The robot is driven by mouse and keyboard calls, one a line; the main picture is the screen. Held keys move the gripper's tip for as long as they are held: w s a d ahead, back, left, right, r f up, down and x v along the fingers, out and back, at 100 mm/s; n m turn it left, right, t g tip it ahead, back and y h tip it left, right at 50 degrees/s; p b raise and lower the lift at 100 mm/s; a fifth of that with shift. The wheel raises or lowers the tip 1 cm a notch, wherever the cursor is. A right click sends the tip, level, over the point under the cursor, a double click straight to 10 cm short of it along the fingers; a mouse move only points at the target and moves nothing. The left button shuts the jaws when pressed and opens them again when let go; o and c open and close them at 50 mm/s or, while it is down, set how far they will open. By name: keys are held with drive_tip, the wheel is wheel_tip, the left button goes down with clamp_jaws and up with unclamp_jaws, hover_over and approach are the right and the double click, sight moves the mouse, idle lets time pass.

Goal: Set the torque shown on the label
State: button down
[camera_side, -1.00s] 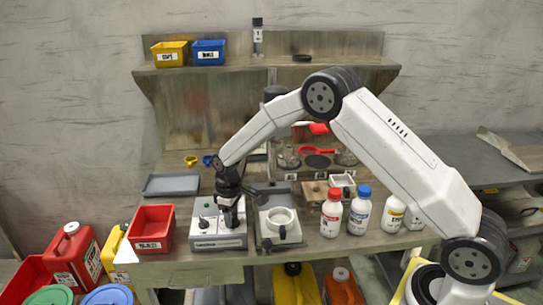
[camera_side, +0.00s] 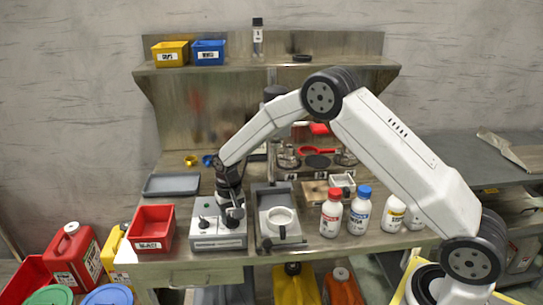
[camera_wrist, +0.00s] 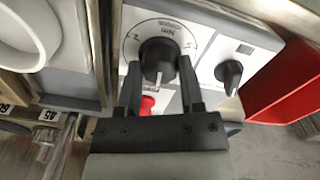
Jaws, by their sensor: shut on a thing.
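A grey and white control box (camera_side: 207,240) stands at the front of the bench. In the wrist view its panel carries a large black knob (camera_wrist: 158,58) inside a marked ring, a smaller black knob (camera_wrist: 229,74) and a red button (camera_wrist: 147,104). My gripper (camera_wrist: 160,72) is shut on the large knob, one finger on each side; it also shows in the side view (camera_side: 233,214) over the right part of the box. The white pointer line on the knob faces back toward my gripper's palm. The ring's print is too blurred to read. I cannot tell which label gives the torque.
A red bin (camera_side: 154,228) stands close left of the box. A grey device with a white ring (camera_side: 280,220) stands close right. Several bottles, including a red-capped one (camera_side: 331,213), stand farther right. A grey tray (camera_side: 171,185) lies behind the box.

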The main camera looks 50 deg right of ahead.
sight(232, 217)
drive_tip(key=shift+s, duration=0.1)
idle(0.4)
drive_tip(key=shift+c, duration=1.1)
unclamp_jaws()
drive_tip(key=shift+r, duration=0.1)
drive_tip(key=shift+r, duration=3.8)
